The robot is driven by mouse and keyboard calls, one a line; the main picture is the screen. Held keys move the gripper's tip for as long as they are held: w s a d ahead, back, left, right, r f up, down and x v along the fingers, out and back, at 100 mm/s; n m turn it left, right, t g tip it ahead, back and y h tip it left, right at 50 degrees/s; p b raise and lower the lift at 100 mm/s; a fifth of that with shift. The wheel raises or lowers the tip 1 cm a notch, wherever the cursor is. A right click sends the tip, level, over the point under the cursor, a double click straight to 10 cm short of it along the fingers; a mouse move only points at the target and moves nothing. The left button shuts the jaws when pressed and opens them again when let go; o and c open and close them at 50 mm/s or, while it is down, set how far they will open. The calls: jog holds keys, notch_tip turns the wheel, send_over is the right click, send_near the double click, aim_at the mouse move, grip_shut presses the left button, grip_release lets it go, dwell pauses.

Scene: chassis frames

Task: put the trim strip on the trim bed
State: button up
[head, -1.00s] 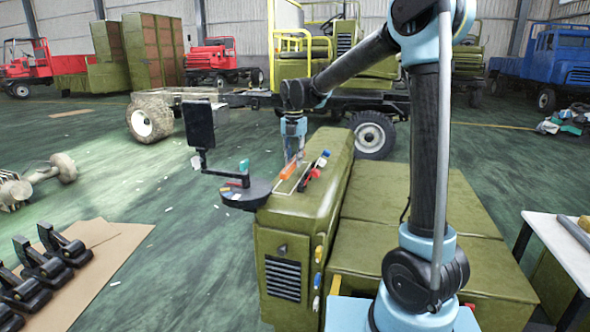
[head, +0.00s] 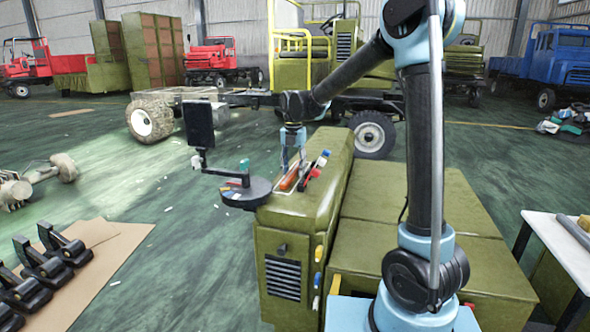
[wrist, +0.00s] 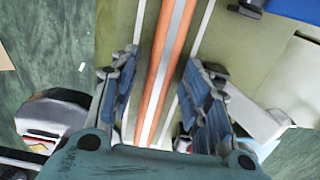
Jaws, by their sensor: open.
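The trim strip (wrist: 178,45), orange with a pale grey band along its middle, runs lengthwise between my fingers in the wrist view. In the head view the strip (head: 289,179) lies along the top of the green cabinet. The trim bed seems to be the pale-outlined area around it; its pale edge line (wrist: 203,30) runs beside the strip, and the strip appears to lie between two such lines. My gripper (wrist: 160,62) is open, with a finger on each side of the strip and visible gaps to it. In the head view my gripper (head: 293,165) is just above the strip.
A round dark tray (head: 246,194) with a post and dark panel (head: 199,122) stands left of the cabinet (head: 310,212). Red, white and blue small items (head: 319,165) lie close right of the strip. A white table (head: 560,245) stands at right.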

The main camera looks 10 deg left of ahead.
aim_at(294, 170)
notch_tip(294, 170, up, 12)
jog(key=s+d+m, duration=0.3)
jog(key=d+m, duration=0.1)
jog(key=d, duration=0.3)
jog(key=s+d+m, duration=0.3)
jog(key=d+m, duration=0.2)
jog(key=d, duration=0.2)
jog(key=s+d+f+m+t, duration=0.1)
jog(key=s+d+f+m, duration=0.4)
jog(key=s+d+m, duration=0.25)
jog(key=s+d+f+m+t, duration=0.1)
jog(key=s+d+f+m, duration=0.3)
jog(key=s+d+m, duration=0.4)
jog(key=s+d+f+m, duration=0.6)
jog(key=s+f+m, duration=0.2)
jog(key=f+m, duration=0.1)
jog(key=shift+s+f+m, duration=0.15)
jog(key=shift+f+m, duration=0.2)
jog(key=shift+f, duration=0.35)
